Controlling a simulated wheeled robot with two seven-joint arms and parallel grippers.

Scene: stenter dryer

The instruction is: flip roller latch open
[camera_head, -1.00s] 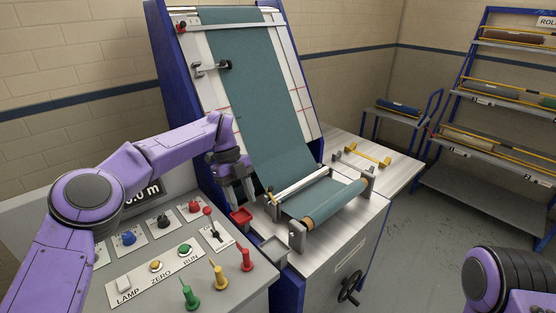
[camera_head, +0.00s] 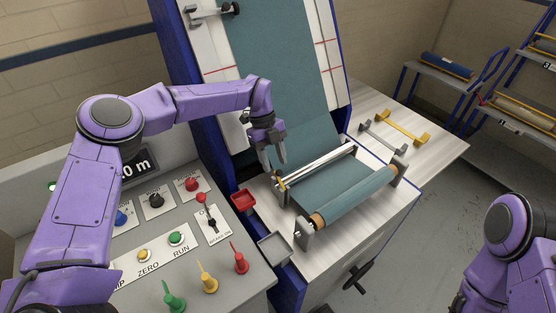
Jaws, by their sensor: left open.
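A fabric roller (camera_head: 350,202) with teal cloth wound on it and orange-brown ends lies across the front of the machine. It rests between a grey near-left bracket (camera_head: 304,234) and a grey far-right bracket (camera_head: 398,168). Which part is the latch is too small to tell. My left gripper (camera_head: 274,163) points down with its fingers apart and empty. It appears above the left end of the silver crossbar (camera_head: 318,166), behind the roller; whether it touches anything I cannot tell. My right arm shows at the lower right, but its gripper is out of view.
A control panel with a lever (camera_head: 207,212), buttons and red, yellow and green cones stands at the left. A yellow-ended bar (camera_head: 403,127) lies on the white side table (camera_head: 437,150).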

